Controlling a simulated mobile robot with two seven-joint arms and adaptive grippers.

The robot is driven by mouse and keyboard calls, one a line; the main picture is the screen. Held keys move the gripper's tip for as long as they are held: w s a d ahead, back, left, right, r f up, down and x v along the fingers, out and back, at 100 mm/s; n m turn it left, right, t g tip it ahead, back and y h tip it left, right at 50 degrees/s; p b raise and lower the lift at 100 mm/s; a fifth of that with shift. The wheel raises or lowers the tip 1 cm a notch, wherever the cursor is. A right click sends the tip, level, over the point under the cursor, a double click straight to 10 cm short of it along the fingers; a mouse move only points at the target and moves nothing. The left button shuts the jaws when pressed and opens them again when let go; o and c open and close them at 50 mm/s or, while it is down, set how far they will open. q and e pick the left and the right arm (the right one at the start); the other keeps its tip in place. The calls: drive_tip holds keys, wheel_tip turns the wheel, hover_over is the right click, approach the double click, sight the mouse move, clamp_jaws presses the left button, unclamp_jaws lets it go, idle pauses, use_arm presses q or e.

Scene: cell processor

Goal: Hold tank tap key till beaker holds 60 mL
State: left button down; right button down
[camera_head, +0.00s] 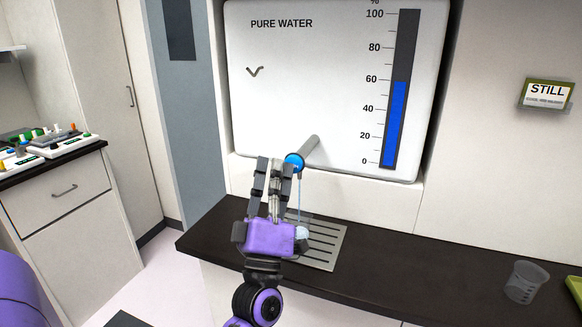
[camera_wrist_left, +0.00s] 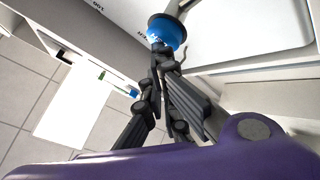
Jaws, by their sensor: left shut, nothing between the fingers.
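The pure water tank (camera_head: 300,95) is on the wall, its blue gauge (camera_head: 398,125) at just under 60 percent. Its grey spout (camera_head: 309,148) ends in a blue tap key (camera_head: 293,162). My left gripper (camera_head: 275,163) is shut and empty, its fingertips right at the key. In the left wrist view, the shut fingertips (camera_wrist_left: 161,52) meet the lower edge of the blue key (camera_wrist_left: 166,32); whether they press on it is hard to tell. A thin stream of water (camera_head: 299,200) falls from the tap. Under it, a beaker (camera_head: 302,233) is mostly hidden behind my gripper; its level cannot be read.
The beaker area is on a slotted drain plate (camera_head: 325,247) in the dark counter (camera_head: 420,280). An empty-looking clear beaker (camera_head: 525,282) stands at the right, next to a yellow-green tray (camera_head: 575,290). A "STILL" sign (camera_head: 547,94) is on the wall. The counter between is clear.

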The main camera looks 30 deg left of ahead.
drive_tip(key=shift+s, duration=0.2)
drive_tip(key=shift+s+d+f, duration=0.1)
drive_tip(key=shift+s, duration=0.3)
drive_tip(key=shift+w, duration=0.25)
drive_tip(key=shift+w, duration=0.35)
drive_tip(key=shift+s, duration=0.25)
drive_tip(key=shift+s, duration=0.35)
drive_tip(key=shift+w, duration=0.15)
drive_tip(key=shift+w, duration=0.45)
drive_tip(key=shift+s, duration=0.25)
